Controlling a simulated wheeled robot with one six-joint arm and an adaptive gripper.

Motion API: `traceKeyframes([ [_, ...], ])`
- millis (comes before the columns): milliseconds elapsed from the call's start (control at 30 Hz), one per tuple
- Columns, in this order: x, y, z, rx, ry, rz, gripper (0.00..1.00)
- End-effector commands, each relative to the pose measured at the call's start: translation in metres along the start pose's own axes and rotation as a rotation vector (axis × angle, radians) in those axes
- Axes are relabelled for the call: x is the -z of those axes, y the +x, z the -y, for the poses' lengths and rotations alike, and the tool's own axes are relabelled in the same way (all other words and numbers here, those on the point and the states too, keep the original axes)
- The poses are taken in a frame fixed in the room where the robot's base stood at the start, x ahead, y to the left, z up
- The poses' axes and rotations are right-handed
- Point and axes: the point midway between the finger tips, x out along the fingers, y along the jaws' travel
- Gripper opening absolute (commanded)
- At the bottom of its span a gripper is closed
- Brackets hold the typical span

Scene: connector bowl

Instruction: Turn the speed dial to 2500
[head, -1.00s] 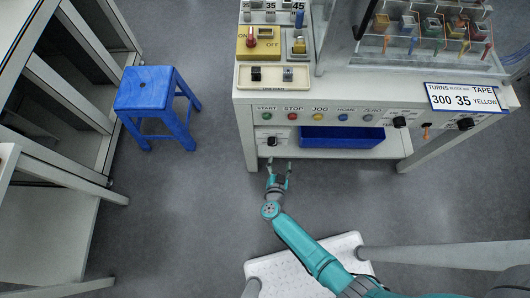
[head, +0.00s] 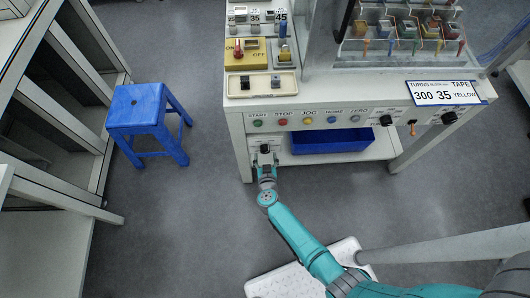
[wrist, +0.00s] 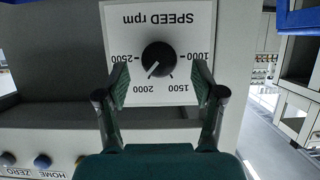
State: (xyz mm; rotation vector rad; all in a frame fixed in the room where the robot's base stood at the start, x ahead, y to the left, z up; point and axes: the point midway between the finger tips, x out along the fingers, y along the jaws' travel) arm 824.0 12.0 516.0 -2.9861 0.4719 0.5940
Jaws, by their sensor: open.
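The speed dial is a round black knob (wrist: 159,58) on a white plate marked "SPEED rpm" (wrist: 182,18), upside down in the wrist view. Its white pointer line aims at the lower left, towards the 2000 mark. The 2500 mark (wrist: 127,58) is at the left of the knob. My gripper (wrist: 160,83) is open, with one finger on each side of the knob's lower part and a visible gap on both sides. In the head view the knob (head: 265,148) is on the bench front, with my gripper (head: 265,160) right at it.
A row of coloured buttons (head: 307,121) runs along the bench front above the dial. A blue bin (head: 330,146) sits on the shelf to the right. A blue stool (head: 147,108) stands on the left. The floor between stool and bench is clear.

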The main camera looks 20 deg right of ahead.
Motion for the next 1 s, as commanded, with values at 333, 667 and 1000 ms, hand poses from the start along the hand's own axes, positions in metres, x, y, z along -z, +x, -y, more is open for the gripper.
traceKeyframes([
  [333, 0.000, 0.033, -0.001, -0.001, 0.000, 0.000, 0.68],
  [667, 0.000, 0.035, 0.000, -0.001, 0.001, 0.000, 0.68],
  [1000, 0.000, 0.035, 0.000, -0.001, 0.001, 0.000, 0.08],
])
